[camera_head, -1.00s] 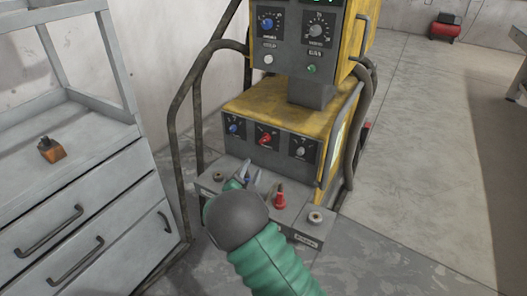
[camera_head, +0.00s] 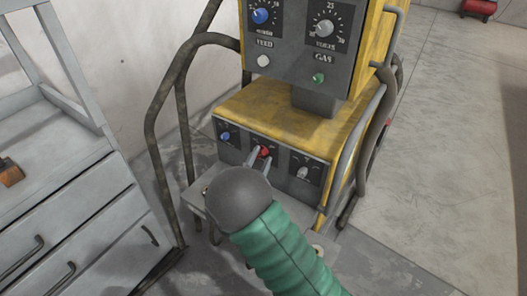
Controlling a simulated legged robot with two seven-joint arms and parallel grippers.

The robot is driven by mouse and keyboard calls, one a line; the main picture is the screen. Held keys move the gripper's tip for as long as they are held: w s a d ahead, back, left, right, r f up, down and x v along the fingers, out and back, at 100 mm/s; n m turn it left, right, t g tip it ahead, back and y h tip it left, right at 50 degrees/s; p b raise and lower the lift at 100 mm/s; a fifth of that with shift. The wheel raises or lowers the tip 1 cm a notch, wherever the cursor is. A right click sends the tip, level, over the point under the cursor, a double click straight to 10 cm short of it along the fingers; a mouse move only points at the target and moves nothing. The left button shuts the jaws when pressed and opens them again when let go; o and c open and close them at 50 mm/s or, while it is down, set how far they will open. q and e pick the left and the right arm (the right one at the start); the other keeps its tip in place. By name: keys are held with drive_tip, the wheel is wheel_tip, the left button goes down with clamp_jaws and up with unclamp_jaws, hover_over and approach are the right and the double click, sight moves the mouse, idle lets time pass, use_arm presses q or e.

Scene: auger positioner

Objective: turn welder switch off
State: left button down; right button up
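The welder (camera_head: 283,112) is a yellow and grey cabinet in the middle of the head view. Its lower front panel carries a blue knob (camera_head: 225,136), a red switch knob (camera_head: 265,151) and a grey knob (camera_head: 303,172). My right gripper (camera_head: 259,158) is at the red knob, with its two thin grey fingers apart, one to each side of it in the picture. I cannot tell whether they touch it. My dark round wrist and green sleeve hide much of the ledge below. My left gripper is not in view.
The upper panel has a blue dial (camera_head: 260,16), a grey dial (camera_head: 323,28), a white button (camera_head: 263,61) and a green button (camera_head: 318,78). Dark tube rails (camera_head: 152,130) flank the welder. A grey drawer cabinet (camera_head: 85,205) stands at left. Open floor lies at right.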

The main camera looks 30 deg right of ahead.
drive_tip(key=shift+a+r, duration=0.25)
drive_tip(key=shift+a, duration=0.3)
drive_tip(key=shift+c, duration=2.3)
drive_tip(key=shift+d, duration=0.4)
clamp_jaws()
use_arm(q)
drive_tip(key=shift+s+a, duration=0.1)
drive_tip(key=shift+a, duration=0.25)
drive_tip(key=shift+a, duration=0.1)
use_arm(e)
drive_tip(key=shift+a, duration=0.1)
